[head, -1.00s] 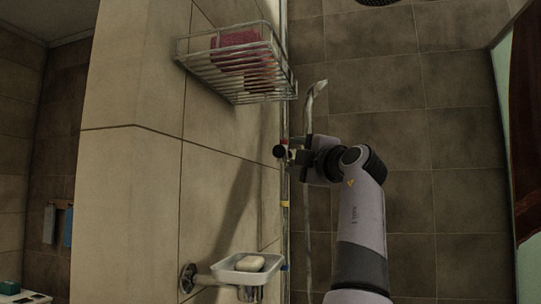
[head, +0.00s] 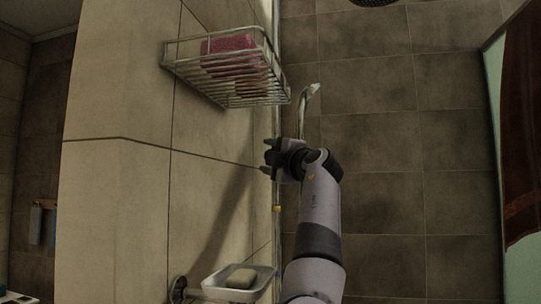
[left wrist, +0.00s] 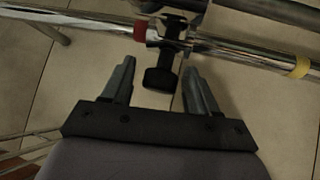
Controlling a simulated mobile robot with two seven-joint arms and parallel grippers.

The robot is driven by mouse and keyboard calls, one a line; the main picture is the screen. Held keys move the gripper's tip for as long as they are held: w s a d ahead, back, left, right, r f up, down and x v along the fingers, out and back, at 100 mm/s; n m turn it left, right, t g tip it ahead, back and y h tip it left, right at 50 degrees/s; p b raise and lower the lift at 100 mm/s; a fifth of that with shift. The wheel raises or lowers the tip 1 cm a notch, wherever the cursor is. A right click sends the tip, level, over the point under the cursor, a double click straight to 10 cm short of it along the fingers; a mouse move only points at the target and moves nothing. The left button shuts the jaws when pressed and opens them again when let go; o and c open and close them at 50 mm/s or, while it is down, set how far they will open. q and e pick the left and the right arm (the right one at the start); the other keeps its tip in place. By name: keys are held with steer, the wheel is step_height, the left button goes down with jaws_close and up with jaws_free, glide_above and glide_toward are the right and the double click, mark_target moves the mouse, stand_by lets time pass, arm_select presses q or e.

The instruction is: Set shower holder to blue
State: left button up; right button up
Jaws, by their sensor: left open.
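The shower holder is a slider on the chrome wall rail (left wrist: 235,52), with a black knob (left wrist: 160,72) that shows in the left wrist view. It sits right beside the red band (left wrist: 140,31). The yellow band (left wrist: 302,67) is farther along the rail and also shows in the head view (head: 277,208). A small blue band (head: 278,275) is low on the rail, near the soap dish. My left gripper (head: 267,158) is at the holder. Its open fingers (left wrist: 159,82) stand either side of the knob, with gaps visible. In the head view the gripper hides the holder. My right gripper is not in view.
A wire basket (head: 228,82) with a pink item (head: 228,44) hangs above left of the gripper. A soap dish (head: 222,290) with soap (head: 241,278) juts from the wall below. The chrome hand shower (head: 308,98) rises behind the gripper. The tiled wall at right is clear.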

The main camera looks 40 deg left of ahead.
arm_select(q)
jaws_close()
steer(key=shift+f, duration=0.8)
step_height(320, 180, down, 31)
steer(key=b, duration=1.8)
steer(key=shift+r+b, duration=0.2)
steer(key=shift+b, duration=0.15)
